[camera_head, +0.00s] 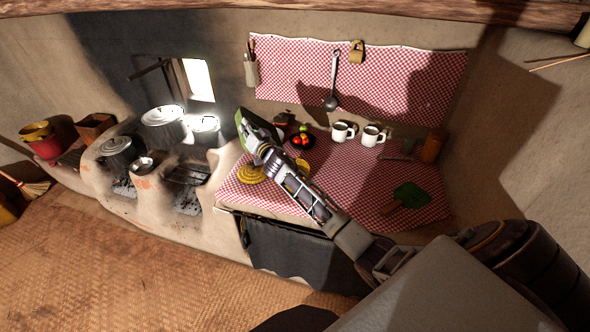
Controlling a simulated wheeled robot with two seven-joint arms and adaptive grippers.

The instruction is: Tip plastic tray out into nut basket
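A green tray (243,129), which looks like the plastic tray, stands steeply tilted at the left end of the checked counter. My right gripper (257,142) is at its right side and appears shut on it; the fingertips are small and partly hidden. A yellow woven round piece (250,175), perhaps the nut basket, lies on the counter below the tray. Another yellow piece (303,163) shows just right of my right arm. I cannot make out any nuts. My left gripper is not in view.
A dark bowl of red and green produce (301,141) and two white mugs (342,132) stand at the back. A green flat item (412,195) lies at the right. Pots (163,126) stand on the hearth at left. The middle of the checked cloth (352,175) is clear.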

